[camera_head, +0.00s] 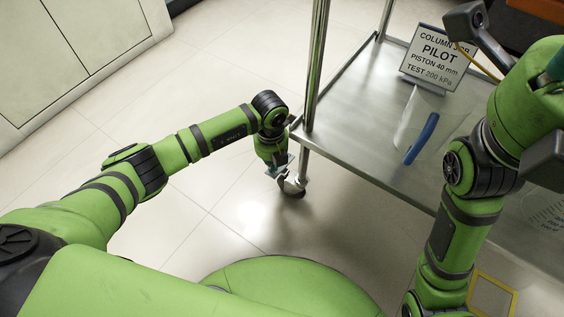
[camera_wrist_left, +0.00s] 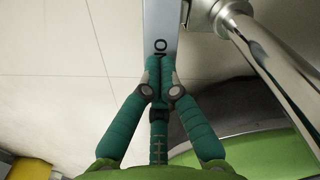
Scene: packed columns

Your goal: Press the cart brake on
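The steel cart (camera_head: 360,160) stands at the centre right, with a caster wheel (camera_head: 292,188) under its near left corner. My left gripper (camera_head: 275,167) points down beside that corner at the caster. In the left wrist view its teal fingers (camera_wrist_left: 160,64) are together with nothing between them. Their tips are over a flat grey brake pedal (camera_wrist_left: 160,20) with dark lettering, where an O shows and the rest is partly covered. I cannot tell whether the tips touch the pedal. Of my right gripper, only a teal part (camera_head: 556,66) shows at the right edge.
A sign reading "PILOT" (camera_head: 437,58) stands on the cart, near a clear vessel with a blue handle (camera_head: 422,138). A steel post (camera_head: 317,65) rises at the cart's left corner. Pale cabinets (camera_head: 75,50) stand at the far left. Floor between is clear.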

